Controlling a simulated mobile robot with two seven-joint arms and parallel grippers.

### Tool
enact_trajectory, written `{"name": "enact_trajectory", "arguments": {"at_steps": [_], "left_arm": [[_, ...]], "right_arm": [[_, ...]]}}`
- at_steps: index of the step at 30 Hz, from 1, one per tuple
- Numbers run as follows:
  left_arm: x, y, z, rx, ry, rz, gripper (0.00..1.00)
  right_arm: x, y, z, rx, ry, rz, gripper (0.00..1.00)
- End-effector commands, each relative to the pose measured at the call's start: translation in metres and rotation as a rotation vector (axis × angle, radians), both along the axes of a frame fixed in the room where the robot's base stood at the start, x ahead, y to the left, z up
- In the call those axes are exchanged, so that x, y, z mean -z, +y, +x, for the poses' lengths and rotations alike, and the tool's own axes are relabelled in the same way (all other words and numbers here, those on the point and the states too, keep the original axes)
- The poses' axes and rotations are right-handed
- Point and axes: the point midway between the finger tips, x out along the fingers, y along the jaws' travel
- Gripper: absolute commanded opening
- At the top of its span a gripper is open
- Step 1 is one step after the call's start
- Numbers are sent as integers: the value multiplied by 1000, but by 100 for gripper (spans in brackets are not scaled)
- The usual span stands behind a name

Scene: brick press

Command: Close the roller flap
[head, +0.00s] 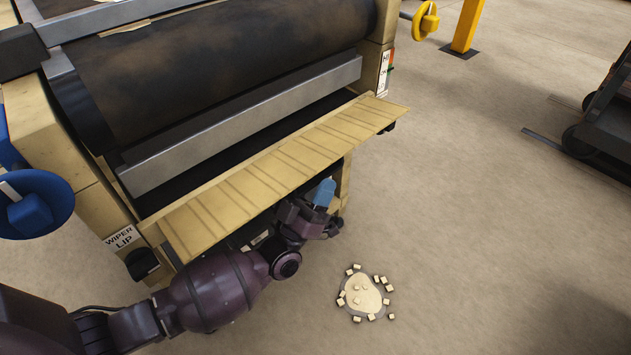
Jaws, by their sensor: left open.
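The roller flap (270,185) is a long, ribbed, yellowish panel along the front of the press, and it sticks out toward me below a grey metal bar (240,130). A dark gap shows between the flap and the bar. Behind the bar lies the large dark roller (220,60). My left gripper (325,198) is at the front edge of the flap, right of its middle and partly under it. A blue part shows at its end. Whether it touches the flap I cannot tell. My right gripper is out of view.
A blue handwheel (35,204) is at the left and a yellow handwheel (426,20) at the top right of the press. A yellow post (468,25) and a dark machine (605,125) stand at the right. Crumbs ring a pale patch (362,296) on the otherwise open floor.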

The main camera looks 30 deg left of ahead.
Motion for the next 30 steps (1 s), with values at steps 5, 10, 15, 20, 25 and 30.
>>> {"name": "enact_trajectory", "arguments": {"at_steps": [5,10,15,20,25,30], "left_arm": [[-1,0,1,0,1,0,49],[-1,0,1,-1,1,1,41],[-1,0,1,-1,1,1,15],[-1,0,1,-1,1,1,0],[-1,0,1,0,0,-1,0],[-6,-1,1,-1,8,-28,0]], "right_arm": [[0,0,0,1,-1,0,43],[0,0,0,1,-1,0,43],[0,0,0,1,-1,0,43],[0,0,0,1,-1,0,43],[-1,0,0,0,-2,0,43],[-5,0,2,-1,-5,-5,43]]}}
